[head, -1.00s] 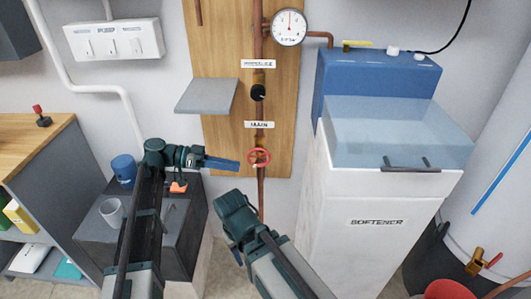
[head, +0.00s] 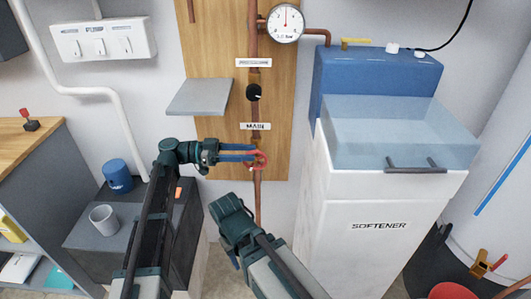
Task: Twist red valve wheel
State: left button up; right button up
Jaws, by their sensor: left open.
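The red valve wheel (head: 260,160) sits on the copper pipe (head: 257,195) below the label reading MAIN (head: 256,127). My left gripper (head: 252,153) reaches in from the left with its blue fingers open, and their tips are at the wheel's left side. The fingers cover part of the wheel, and I cannot tell whether they touch it. My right gripper (head: 233,262) is low in the middle, below the wheel and apart from it. Its fingers are mostly hidden behind its own body.
A grey shelf (head: 199,97) juts out above my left gripper. A black knob (head: 253,92) and a gauge (head: 285,23) are higher on the pipes. The white softener cabinet (head: 352,225) stands to the right. A blue container (head: 117,176) and a grey mug (head: 104,219) are at the left.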

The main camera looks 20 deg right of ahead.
aim_at(265, 154)
pick_arm(q)
jog(key=shift+x, duration=3)
grip_shut()
